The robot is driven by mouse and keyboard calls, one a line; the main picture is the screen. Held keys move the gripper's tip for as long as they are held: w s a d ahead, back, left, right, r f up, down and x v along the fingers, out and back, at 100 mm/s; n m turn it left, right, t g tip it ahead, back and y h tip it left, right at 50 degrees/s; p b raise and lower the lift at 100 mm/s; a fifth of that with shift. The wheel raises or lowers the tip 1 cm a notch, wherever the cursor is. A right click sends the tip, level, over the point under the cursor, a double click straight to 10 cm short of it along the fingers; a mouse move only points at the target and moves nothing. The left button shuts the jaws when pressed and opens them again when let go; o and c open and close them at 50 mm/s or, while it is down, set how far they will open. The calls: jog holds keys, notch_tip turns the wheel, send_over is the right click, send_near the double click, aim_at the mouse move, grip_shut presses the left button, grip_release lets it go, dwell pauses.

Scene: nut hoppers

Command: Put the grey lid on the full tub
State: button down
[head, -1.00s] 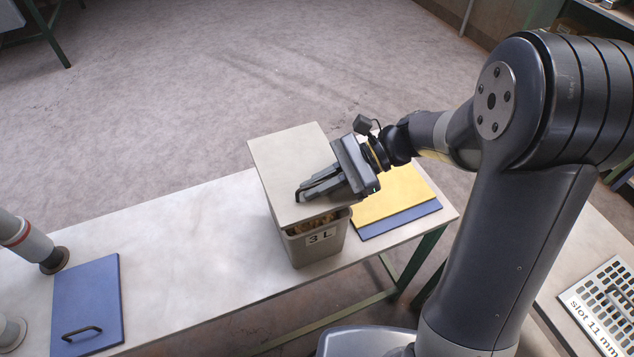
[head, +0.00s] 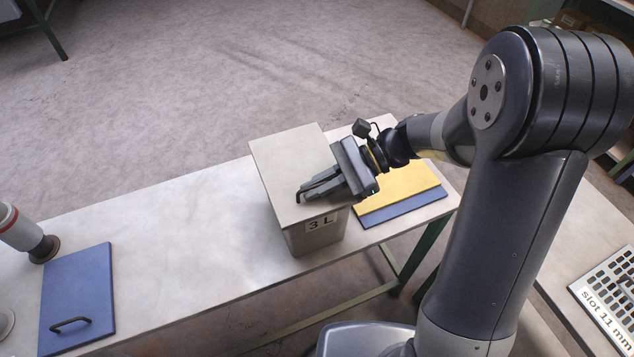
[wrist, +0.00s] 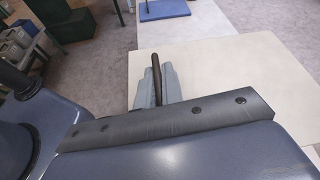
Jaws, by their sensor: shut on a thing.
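The grey lid (head: 283,160) is a flat pale square panel with a dark bar handle. It lies over the mouth of the grey tub (head: 318,236) labelled "3 L", and the tub's contents are hidden beneath it. I cannot tell whether the lid is fully seated on the rim. My gripper (head: 318,189) is shut on the lid's handle. The wrist view shows the fingers (wrist: 156,88) around the dark handle, with the pale lid (wrist: 225,75) under them.
A blue lid (head: 85,290) with a handle lies at the left of the pale bench (head: 190,230). A yellow panel (head: 405,182) and a blue panel (head: 410,208) lie right of the tub. A slotted plate marked "slot 11 mm" (head: 610,290) is at far right. The bench between is clear.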

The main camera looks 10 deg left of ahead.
jog(key=c, duration=1.5)
grip_release()
jog(key=v, duration=1.1)
jog(key=shift+b, duration=0.35)
jog(key=shift+s+a, duration=0.1)
jog(key=shift+a, duration=0.05)
jog(key=x, duration=1.1)
jog(key=shift+p, duration=0.4)
jog(key=shift+r+p, duration=0.4)
jog(key=shift+r, duration=0.85)
